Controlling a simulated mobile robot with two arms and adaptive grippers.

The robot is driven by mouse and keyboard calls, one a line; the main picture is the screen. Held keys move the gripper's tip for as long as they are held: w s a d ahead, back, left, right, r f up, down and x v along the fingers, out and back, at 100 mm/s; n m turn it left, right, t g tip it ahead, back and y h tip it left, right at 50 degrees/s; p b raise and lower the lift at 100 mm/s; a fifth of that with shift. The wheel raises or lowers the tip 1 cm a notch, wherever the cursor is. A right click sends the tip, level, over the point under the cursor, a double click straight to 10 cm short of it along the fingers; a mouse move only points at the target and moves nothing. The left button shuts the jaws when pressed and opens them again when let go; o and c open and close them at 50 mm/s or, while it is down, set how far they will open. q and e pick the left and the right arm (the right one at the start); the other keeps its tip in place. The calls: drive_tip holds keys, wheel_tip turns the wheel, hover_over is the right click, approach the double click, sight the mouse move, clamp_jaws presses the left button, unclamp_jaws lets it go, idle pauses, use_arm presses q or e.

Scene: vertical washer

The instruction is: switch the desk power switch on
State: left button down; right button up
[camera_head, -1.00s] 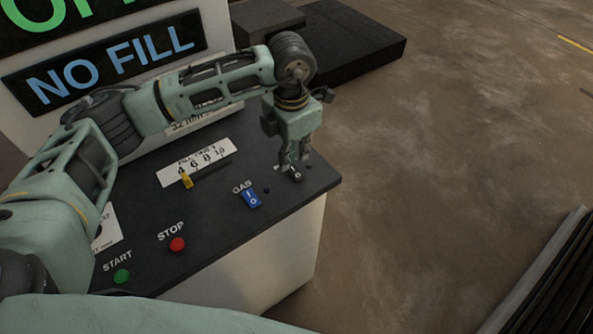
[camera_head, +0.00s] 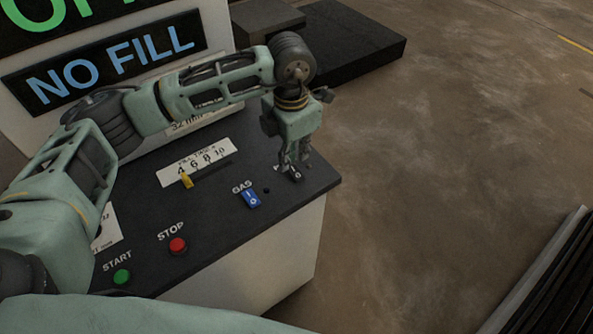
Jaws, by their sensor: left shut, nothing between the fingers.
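The desk power switch (camera_head: 296,175) is a small black rocker with white marks near the right end of the dark desk panel (camera_head: 215,235). My left gripper (camera_head: 291,168) points down over it, with its fingertips at the switch's far edge. The fingers are shut with nothing between them and partly hide the switch. I cannot tell whether the fingertips touch it or which way the rocker is tipped. My right gripper is not in view.
A blue GAS switch (camera_head: 251,198), a red STOP button (camera_head: 177,245), a green START button (camera_head: 122,277) and a yellow slider (camera_head: 187,181) sit on the same panel. The NO FILL sign (camera_head: 105,62) stands behind. Open floor lies right of the desk.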

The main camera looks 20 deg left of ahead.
sight(292, 168)
use_arm(q)
drive_tip(key=shift+f+b, duration=1)
drive_tip(key=shift+f, duration=0.1)
idle(0.3)
drive_tip(key=shift+r, duration=0.15)
drive_tip(key=shift+r+p, duration=1.65)
drive_tip(key=shift+r, duration=1.75)
